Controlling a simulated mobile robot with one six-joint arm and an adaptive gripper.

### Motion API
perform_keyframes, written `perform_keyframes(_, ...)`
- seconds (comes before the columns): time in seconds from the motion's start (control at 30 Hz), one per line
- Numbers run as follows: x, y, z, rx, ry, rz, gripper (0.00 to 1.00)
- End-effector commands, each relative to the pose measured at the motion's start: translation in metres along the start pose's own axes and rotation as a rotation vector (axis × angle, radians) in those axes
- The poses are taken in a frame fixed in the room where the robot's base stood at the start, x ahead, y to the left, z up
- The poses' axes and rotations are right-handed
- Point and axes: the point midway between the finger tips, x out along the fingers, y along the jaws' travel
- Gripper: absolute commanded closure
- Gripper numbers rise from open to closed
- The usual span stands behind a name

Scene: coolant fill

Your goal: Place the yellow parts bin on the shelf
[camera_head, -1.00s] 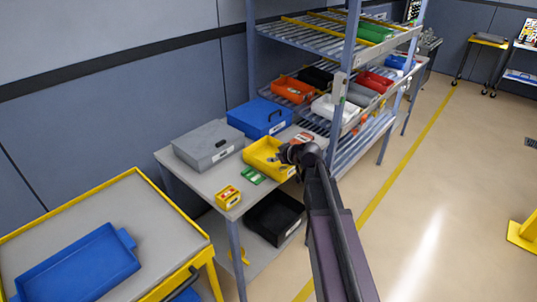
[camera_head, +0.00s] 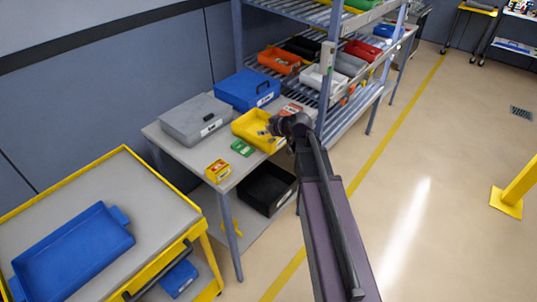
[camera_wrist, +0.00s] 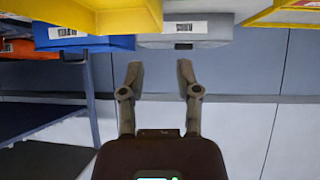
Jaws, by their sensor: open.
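The yellow parts bin (camera_head: 247,128) sits upright on the grey workbench (camera_head: 186,153), with small parts in it. My gripper (camera_head: 275,127) is at the bin's right side in the head view; the arm hides part of that side. In the wrist view my gripper (camera_wrist: 157,72) has its two fingers spread with nothing between them. A yellow bin wall (camera_wrist: 95,14) shows at the top left there, beyond the fingers. I cannot tell whether any finger touches it. The blue-grey shelf rack (camera_head: 327,80) stands behind the bench's right end.
A grey case (camera_head: 193,118) and a blue case (camera_head: 245,88) stand behind the bin. A green box (camera_head: 243,148) and a yellow box (camera_head: 217,171) lie in front. Orange (camera_head: 278,60), white and red bins fill the middle shelf. A yellow-rimmed cart (camera_head: 125,210) stands at left.

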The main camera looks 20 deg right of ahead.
Motion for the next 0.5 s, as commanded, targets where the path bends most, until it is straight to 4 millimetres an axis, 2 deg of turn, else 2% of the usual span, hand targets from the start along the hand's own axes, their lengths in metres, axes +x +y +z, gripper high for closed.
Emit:
perform_keyframes(0.17,-0.003,-0.028,0.019,0.049,-0.098,-0.041,0.57)
perform_keyframes(0.27,-0.008,-0.051,0.038,0.102,-0.202,-0.066,0.57)
perform_keyframes(0.5,-0.039,-0.109,0.100,0.283,-0.551,-0.037,0.57)
